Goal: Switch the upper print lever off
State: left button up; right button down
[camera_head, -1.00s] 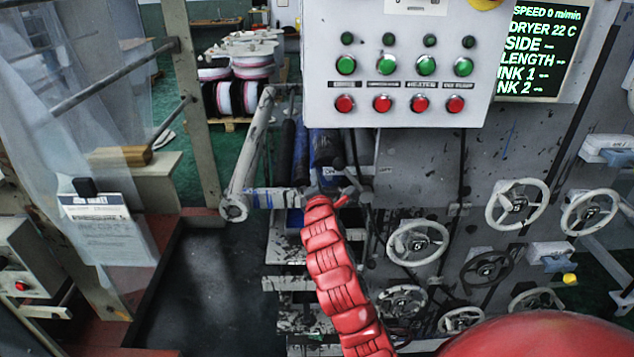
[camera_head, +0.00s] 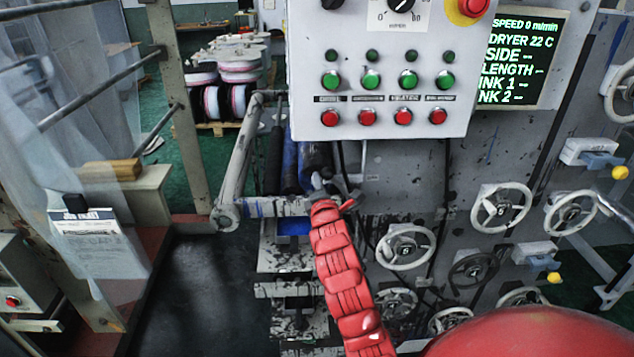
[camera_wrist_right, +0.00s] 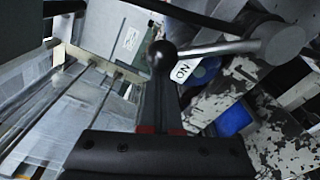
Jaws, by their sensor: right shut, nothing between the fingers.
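A lever with a black ball knob (camera_wrist_right: 162,54) and a grey metal rod crosses the upper part of the right wrist view, running right to a dark round pivot (camera_wrist_right: 280,45). A white label (camera_wrist_right: 183,74) reading "ON" sits just below the rod. My right gripper (camera_wrist_right: 160,84) is shut and empty. Its dark fingertips are just below the knob in that view; I cannot tell whether they touch it. In the head view my right gripper (camera_head: 338,196) is below the control box, by the machine's rollers; the lever is hard to make out there. My left gripper is not in view.
The grey control box (camera_head: 378,70) with green and red buttons overhangs my right gripper. Several white handwheels (camera_head: 405,247) and levers with yellow knobs (camera_head: 620,172) are to the right. A metal bar (camera_head: 240,160) stands left of the gripper. Dark floor (camera_head: 195,300) is open at lower left.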

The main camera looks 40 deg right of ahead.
jog(key=shift+s+d+r+m, duration=0.1)
jog(key=shift+d+r+m, duration=0.05)
jog(key=shift+r+m, duration=0.15)
jog(key=shift+s+d+r+m+b, duration=0.35)
jog(key=shift+d+r+m, duration=0.25)
jog(key=shift+m, duration=0.1)
jog(key=shift+s+d+r+m+h+b, duration=0.15)
jog(key=shift+s+d+r+m+b, duration=0.25)
jog(key=shift+s+d+m+b, duration=0.95)
jog(key=shift+s+d+r+m+h+b, duration=0.1)
jog(key=shift+s+d+r+m+b, duration=0.45)
jog(key=shift+d+m, duration=1.4)
jog(key=shift+s+d+r+m+h+b, duration=0.15)
jog(key=shift+s+d+r+m+b, duration=0.15)
jog(key=shift+s+d+m+b, duration=1.25)
jog(key=shift+w+a+m+p, duration=0.15)
jog(key=shift+w+m+p, duration=0.2)
jog(key=shift+w+p, duration=0.15)
jog(key=shift+w, duration=0.15)
